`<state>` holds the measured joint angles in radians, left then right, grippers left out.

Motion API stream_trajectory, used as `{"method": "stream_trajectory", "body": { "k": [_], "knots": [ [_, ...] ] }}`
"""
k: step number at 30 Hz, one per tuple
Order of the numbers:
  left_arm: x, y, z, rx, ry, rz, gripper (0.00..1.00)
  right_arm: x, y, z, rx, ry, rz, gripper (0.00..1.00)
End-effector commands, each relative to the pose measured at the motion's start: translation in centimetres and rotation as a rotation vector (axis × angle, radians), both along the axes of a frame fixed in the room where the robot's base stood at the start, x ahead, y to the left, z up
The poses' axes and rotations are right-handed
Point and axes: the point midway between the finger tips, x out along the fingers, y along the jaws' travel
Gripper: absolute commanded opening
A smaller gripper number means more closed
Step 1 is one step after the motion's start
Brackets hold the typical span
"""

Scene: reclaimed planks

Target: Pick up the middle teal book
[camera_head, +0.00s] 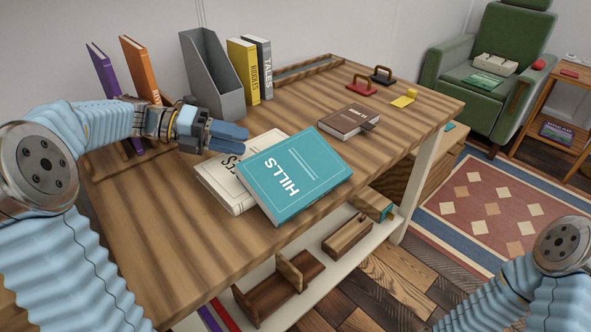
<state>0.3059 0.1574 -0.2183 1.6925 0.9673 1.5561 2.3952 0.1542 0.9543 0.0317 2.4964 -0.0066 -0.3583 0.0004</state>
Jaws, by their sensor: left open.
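The teal book (312,165), with HILLS on its cover, lies flat and slanted on the wooden table near its front edge. Its left side overlaps a cream book (222,183), and part of the cream book's cover is hidden under it. A brown book (348,122) lies apart, behind and to the right. My left gripper (244,138) is open and empty, its blue fingers pointing right above the cream book, just behind and left of the teal book's back corner. I cannot tell its exact height. My right arm shows at the lower right, but its gripper is out of view.
A grey file holder (212,75), yellow book (243,70) and grey book (264,68) stand at the back. Purple (102,72) and orange (140,68) books stand left, behind my arm. Red (362,86) and black stamp-like items sit back right. The table's front left (150,235) is clear.

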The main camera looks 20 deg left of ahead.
Motion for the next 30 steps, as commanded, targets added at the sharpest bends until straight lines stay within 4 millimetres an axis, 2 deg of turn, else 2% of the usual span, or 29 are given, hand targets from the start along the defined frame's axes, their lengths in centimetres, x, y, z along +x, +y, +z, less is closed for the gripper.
{"method": "stream_trajectory", "body": {
  "k": [7,10,15,25,30],
  "knots": [
    [0.5,-2.3,-0.5,0.001,0.0,-0.002,0.4,0.0,0.0,0.0,0.0,0.0,0.0,0.6],
    [0.7,-3.5,-1.6,0.002,-0.004,-0.001,0.4,0.0,0.0,-2.2,-0.001,0.0,-0.001,0.6],
    [1.3,-5.3,-1.8,0.001,-0.004,-0.001,0.4,0.0,-0.1,-3.9,-0.003,-0.001,-0.005,0.6],
    [1.5,-5.8,-1.4,0.001,0.0,0.002,0.4,0.0,-0.1,-3.9,-0.004,-0.001,-0.006,0.6],
    [1.4,-5.7,-1.5,0.001,0.0,0.001,0.14,0.0,-0.1,-3.9,-0.004,-0.001,-0.006,0.6]
  ]
}}
